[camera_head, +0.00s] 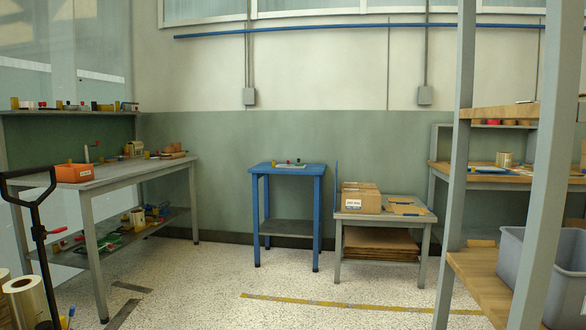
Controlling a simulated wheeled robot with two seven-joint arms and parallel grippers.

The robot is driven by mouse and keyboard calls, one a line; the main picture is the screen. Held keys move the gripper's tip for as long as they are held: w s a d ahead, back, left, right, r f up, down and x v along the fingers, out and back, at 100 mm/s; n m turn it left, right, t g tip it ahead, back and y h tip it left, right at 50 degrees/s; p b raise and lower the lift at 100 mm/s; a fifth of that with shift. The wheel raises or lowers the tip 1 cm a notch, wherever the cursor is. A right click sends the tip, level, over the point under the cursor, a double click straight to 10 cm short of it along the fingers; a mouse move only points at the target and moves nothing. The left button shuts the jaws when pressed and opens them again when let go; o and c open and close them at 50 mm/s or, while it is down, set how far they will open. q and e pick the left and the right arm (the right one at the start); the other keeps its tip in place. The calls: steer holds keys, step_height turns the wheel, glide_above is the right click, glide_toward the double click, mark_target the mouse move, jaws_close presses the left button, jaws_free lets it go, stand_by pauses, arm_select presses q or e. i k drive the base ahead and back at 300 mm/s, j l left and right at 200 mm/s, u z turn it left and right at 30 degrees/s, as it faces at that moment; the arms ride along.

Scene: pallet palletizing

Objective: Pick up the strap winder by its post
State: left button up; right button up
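I cannot tell for certain which object is the strap winder. A small upright post-like item (88,153) stands on the left workbench (140,172), just behind an orange bin (73,173). Some small tools with a red knob and a dark knob (290,164) lie on the blue table (262,167) in the middle; they are too small to make out. Neither of my grippers is in view.
A low table with a cardboard box (361,198) stands right of the blue table. A grey shelf post (457,160) and a grey tub (512,255) fill the right. A black handle (36,215) and a roll (28,302) stand front left. Speckled floor (200,275) is open between.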

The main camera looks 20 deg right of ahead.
mark_target(273, 162)
steer(key=i+j+z, duration=0.1)
steer(key=i+z, duration=0.15)
steer(key=i, duration=0.7)
steer(key=i+j+z, duration=0.1)
steer(key=i+z, duration=0.4)
steer(key=i, duration=2.05)
